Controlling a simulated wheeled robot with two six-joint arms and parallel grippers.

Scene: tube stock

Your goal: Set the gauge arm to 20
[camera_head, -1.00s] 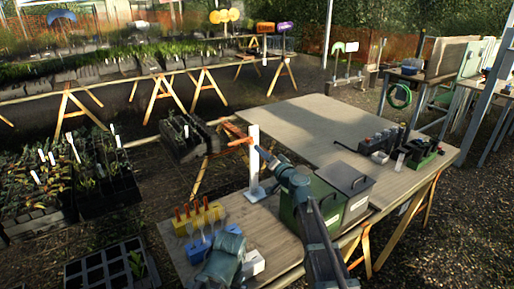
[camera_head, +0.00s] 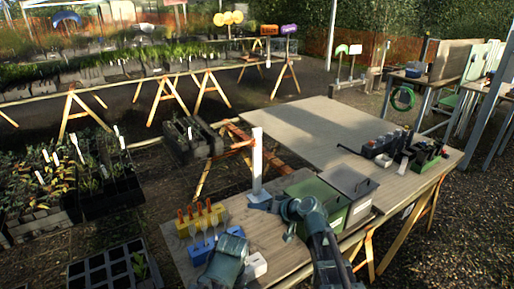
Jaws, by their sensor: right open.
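An orange bar (camera_head: 240,147) shows just left of the post. I cannot tell it clearly from the orange trestle parts behind, and no scale marks are readable. My right gripper (camera_head: 289,234) is open and empty, to the right of and nearer than the post's foot, apart from it, and partly hidden by its own arm. My left arm shows at the lower left, but its gripper does not.
A green bin (camera_head: 318,203) and grey-lidded box (camera_head: 350,182) stand close right of the post. A yellow block (camera_head: 201,221) with orange-handled tools and a blue block (camera_head: 203,248) stand at front left. The table's back half (camera_head: 305,130) is clear.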

